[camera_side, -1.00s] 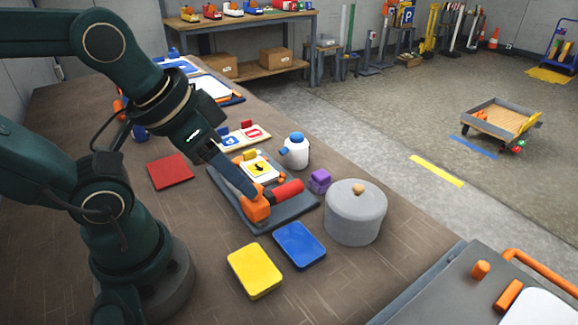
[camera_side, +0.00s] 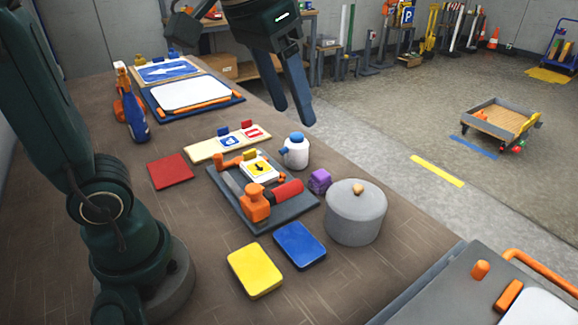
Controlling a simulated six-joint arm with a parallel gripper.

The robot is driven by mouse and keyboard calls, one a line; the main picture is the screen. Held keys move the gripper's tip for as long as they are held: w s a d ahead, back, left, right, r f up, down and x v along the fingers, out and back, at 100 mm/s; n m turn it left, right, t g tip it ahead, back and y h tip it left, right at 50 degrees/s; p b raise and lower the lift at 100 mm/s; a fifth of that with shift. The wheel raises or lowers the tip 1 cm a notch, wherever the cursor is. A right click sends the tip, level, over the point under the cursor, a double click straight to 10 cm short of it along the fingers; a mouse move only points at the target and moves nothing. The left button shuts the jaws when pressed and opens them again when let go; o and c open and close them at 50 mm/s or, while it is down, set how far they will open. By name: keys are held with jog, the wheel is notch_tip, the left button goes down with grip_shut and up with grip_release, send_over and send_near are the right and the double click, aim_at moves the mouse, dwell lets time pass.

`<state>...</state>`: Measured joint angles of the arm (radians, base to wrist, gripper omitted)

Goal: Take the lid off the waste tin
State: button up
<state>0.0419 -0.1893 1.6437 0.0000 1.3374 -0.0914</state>
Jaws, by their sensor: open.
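The waste tin (camera_side: 354,222) is a round grey tin standing on the bench, right of the tool tray. Its grey lid (camera_side: 340,196) sits on top and has a small wooden knob (camera_side: 359,188). My gripper (camera_side: 292,114) is open and empty, high above the bench. In the picture its fingers hang up and left of the tin, above the white bottle, well apart from the lid. Nothing hides the lid or the knob.
Left of the tin lie a purple block (camera_side: 319,181), a dark tray (camera_side: 284,214) with orange and red tools, and a white bottle (camera_side: 295,152). Blue (camera_side: 299,246) and yellow (camera_side: 254,271) pads lie in front. A grey cart surface (camera_side: 455,300) is at lower right.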

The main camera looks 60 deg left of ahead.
jog(key=w+g, duration=0.1)
jog(key=w, duration=0.3)
jog(key=g, duration=0.3)
send_over(359, 187)
jog(key=shift+m, duration=0.3)
notch_tip(359, 187, down, 11)
jog(key=shift+f, duration=2.6)
grip_shut()
